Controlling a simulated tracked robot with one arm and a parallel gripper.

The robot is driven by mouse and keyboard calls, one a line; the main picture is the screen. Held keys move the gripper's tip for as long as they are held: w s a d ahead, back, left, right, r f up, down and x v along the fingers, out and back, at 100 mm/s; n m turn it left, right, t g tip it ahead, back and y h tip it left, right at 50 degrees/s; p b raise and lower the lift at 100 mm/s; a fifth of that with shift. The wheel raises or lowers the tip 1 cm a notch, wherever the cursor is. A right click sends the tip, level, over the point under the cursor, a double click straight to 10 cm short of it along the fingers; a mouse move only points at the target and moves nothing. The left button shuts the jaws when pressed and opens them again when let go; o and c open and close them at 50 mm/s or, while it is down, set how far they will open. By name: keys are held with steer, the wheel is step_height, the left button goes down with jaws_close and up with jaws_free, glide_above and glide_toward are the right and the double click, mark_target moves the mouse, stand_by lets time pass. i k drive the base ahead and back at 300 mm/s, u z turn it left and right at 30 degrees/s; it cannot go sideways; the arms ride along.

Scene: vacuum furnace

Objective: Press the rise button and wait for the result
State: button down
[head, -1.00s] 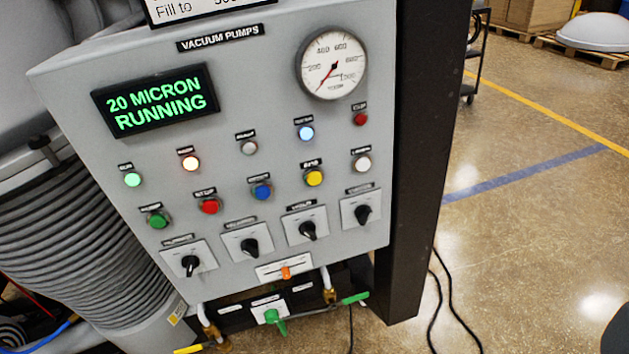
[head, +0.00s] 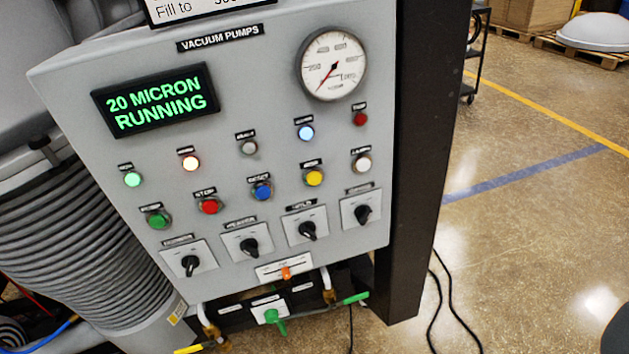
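A grey control panel (head: 110,60) headed VACUUM PUMPS fills the left and middle of the head view. Its lower button row has a green button (head: 158,219), a red button (head: 209,205), a blue button (head: 262,190), a yellow button (head: 314,176) and a pale button (head: 362,163). Their small labels are too blurred to read surely, so I cannot tell which is the rise button. The display (head: 157,100) reads 20 MICRON RUNNING in green. Green, orange-white and blue-white lamps are lit in the upper row. My gripper is not in view.
A round gauge (head: 333,64) sits top right of the panel, above several black rotary knobs (head: 308,231). Valves with green handles (head: 275,320) hang below. A black post (head: 418,170) stands to the right. Black cables lie on the floor (head: 530,235), otherwise mostly clear.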

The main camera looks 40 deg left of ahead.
mark_target(313, 178)
steer(key=u, duration=1.45)
steer(key=k, duration=0.95)
steer(key=z, duration=1)
steer(key=i, duration=1)
steer(key=u, duration=0.05)
